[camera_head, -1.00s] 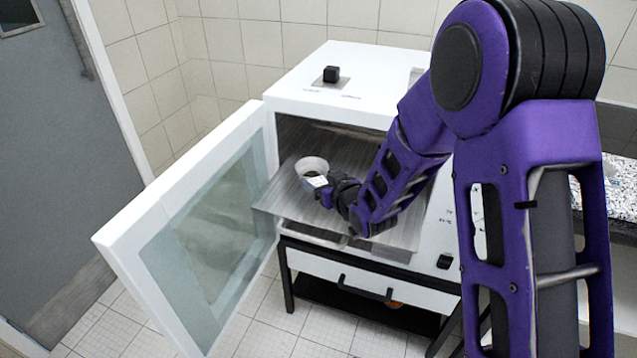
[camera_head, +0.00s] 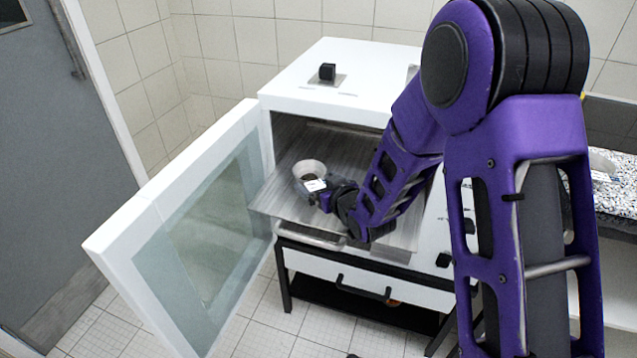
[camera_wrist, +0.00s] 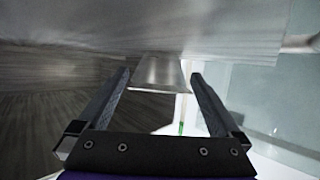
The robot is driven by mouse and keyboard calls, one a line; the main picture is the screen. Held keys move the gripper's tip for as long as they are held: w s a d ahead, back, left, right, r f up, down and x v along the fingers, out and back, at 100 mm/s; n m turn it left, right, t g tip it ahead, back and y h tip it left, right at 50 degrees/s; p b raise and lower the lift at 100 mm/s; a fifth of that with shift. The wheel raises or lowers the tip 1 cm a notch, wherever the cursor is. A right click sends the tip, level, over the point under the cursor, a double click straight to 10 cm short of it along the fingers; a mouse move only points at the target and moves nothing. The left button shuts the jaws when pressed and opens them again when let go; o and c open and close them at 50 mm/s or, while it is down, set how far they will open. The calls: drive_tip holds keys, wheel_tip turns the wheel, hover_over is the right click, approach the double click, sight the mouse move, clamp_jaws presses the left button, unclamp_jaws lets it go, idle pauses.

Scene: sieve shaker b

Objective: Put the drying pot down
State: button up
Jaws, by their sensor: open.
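The drying pot (camera_head: 309,170) is a small grey, round, open-topped pot with a dark inside and a white label on its near side. It stands upright on the pulled-out metal shelf (camera_head: 275,197) of the drying oven. My gripper (camera_head: 322,190) is at the pot's near right side, low over the shelf. In the wrist view, where the shelf appears at the top, the jaws (camera_wrist: 160,76) are open with a gap on both sides of the pot (camera_wrist: 160,70). The pot shows just at and beyond the fingertips.
The white oven (camera_head: 300,90) has its glass door (camera_head: 190,235) swung open to the left. A black-handled drawer (camera_head: 345,285) lies below the shelf. A speckled counter (camera_head: 610,190) is at the right. My arm hides the oven's right part.

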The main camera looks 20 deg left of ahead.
drive_tip(key=shift+r, duration=0.35)
drive_tip(key=p+v, duration=0.1)
drive_tip(key=v, duration=1)
drive_tip(key=shift+s+d, duration=0.3)
